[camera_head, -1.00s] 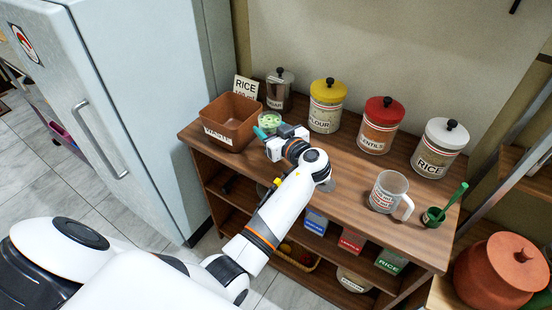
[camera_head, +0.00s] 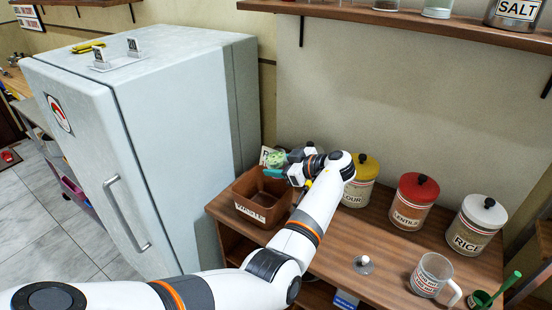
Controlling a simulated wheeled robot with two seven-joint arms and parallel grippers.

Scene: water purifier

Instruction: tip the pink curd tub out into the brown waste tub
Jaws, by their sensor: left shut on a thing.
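The brown waste tub (camera_head: 262,201) stands at the left end of the wooden counter, with its label facing front. It looks empty as far as I can see inside. My left gripper (camera_head: 281,171) is shut on a small tub (camera_head: 275,158) that looks pale green, not pink. The tub is lifted near the back rim of the waste tub. Its tilt and contents are too small to make out. My left arm hides part of the counter. My right gripper is not in view.
Yellow flour (camera_head: 360,184), red lentils (camera_head: 413,205) and white rice (camera_head: 475,227) canisters line the back of the counter. A clear mug (camera_head: 431,275) stands front right. The fridge (camera_head: 150,150) is close on the left. A shelf (camera_head: 420,22) hangs above.

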